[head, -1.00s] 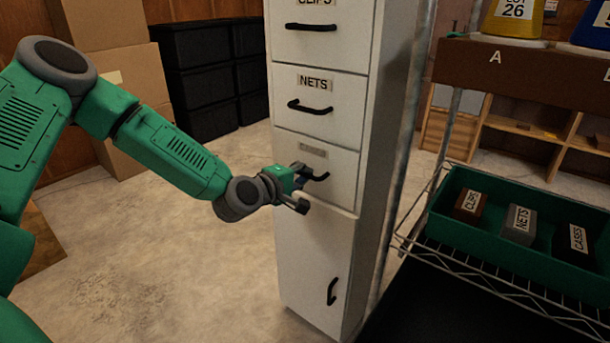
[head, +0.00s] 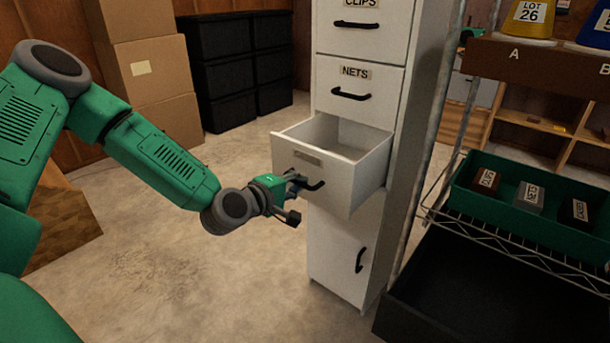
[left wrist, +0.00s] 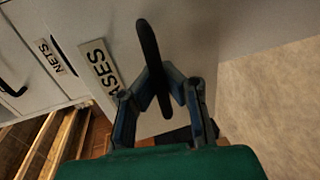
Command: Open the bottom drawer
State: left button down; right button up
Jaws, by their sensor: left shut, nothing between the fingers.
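The bottom drawer (head: 330,197) of the white cabinet (head: 335,255) stands pulled well out, and the visible part of its inside looks empty. Its black handle (head: 314,186) is on the front face, and in the left wrist view the handle (left wrist: 152,60) runs between my fingers beside a label ending in "ASES" (left wrist: 101,66). My left gripper (head: 297,188) is at this handle, its fingers shut with nothing gripped. Whether the fingers touch the handle I cannot tell. My right gripper is not in view.
Closed drawers labelled NETS (head: 358,83) and CLIPS (head: 362,22) are above; a closed door (head: 340,250) is below. A wire shelf (head: 500,237) with a green tray (head: 480,205) of labelled blocks stands right. Cardboard boxes (head: 150,75) and black bins (head: 226,75) stand behind. Floor in front is clear.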

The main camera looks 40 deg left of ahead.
pick_arm(q)
jog(key=shift+s+a+f+p, duration=0.15)
jog(key=shift+s+p, duration=0.15)
jog(key=shift+s, duration=1)
jog(key=shift+s+f+p, duration=0.1)
jog(key=shift+s+p, duration=0.15)
jog(key=shift+s, duration=1.05)
jog(key=c, duration=1.6)
grip_release()
jog(key=shift+w, duration=0.1)
jog(key=shift+r, duration=0.1)
jog(key=v, duration=0.7)
